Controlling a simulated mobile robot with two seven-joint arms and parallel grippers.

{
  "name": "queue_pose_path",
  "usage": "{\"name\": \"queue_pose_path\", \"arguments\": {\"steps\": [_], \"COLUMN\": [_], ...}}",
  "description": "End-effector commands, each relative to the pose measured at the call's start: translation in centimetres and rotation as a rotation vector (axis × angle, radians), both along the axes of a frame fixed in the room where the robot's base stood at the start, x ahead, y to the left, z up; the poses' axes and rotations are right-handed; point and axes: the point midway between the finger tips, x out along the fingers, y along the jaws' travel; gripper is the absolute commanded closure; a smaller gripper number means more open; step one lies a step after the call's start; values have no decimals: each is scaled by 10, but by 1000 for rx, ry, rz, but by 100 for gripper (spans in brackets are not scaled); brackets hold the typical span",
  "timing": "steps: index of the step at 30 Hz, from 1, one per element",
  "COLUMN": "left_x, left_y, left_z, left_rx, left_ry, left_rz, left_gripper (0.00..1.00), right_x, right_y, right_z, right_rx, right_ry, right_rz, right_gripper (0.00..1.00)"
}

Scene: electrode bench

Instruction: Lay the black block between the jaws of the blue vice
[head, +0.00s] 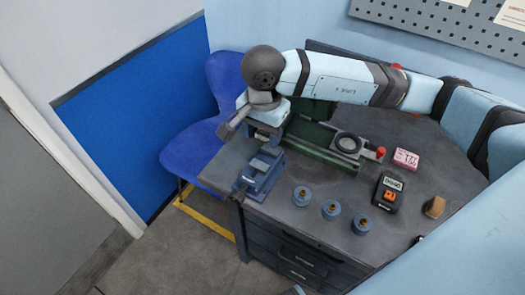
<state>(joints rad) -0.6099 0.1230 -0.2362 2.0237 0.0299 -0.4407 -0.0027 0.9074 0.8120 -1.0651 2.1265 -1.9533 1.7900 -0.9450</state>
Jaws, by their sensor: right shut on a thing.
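The blue vice (257,181) stands at the left front corner of the dark bench. My right gripper (250,134) reaches in from the right and points down just above and behind the vice. It is shut on a dark piece, which I take to be the black block. The block is mostly hidden by the gripper and hard to make out against the dark parts there. I cannot tell whether it touches the vice jaws. My left gripper is not in view.
A green machine with a round dial (347,143) stands behind the vice. Three blue-grey round pieces (331,209) sit to its right. A meter (388,194), a pink box (406,159) and a brown piece (435,207) lie further right. A blue chair (190,150) stands beyond the left edge.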

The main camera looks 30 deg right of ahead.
Motion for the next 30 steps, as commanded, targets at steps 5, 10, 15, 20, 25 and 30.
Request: {"name": "queue_pose_path", "arguments": {"steps": [5, 10, 15, 20, 25, 30], "left_x": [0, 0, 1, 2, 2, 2], "left_y": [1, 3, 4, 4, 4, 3], "left_z": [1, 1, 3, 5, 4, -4], "left_rx": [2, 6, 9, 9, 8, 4], "left_ry": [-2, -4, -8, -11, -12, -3], "left_rz": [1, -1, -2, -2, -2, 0], "left_gripper": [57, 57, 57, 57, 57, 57], "right_x": [0, 0, 0, 0, 0, 0], "right_y": [0, 0, 0, 0, 0, 0], "right_z": [-24, -35, -61, -70, -70, -77], "right_rx": [1, 0, 1, 1, 1, 1], "right_ry": [1, 0, 2, -2, -2, -2], "right_rz": [-1, 0, 0, 1, 1, 1], "right_gripper": [84, 84, 84, 84, 84, 84]}}
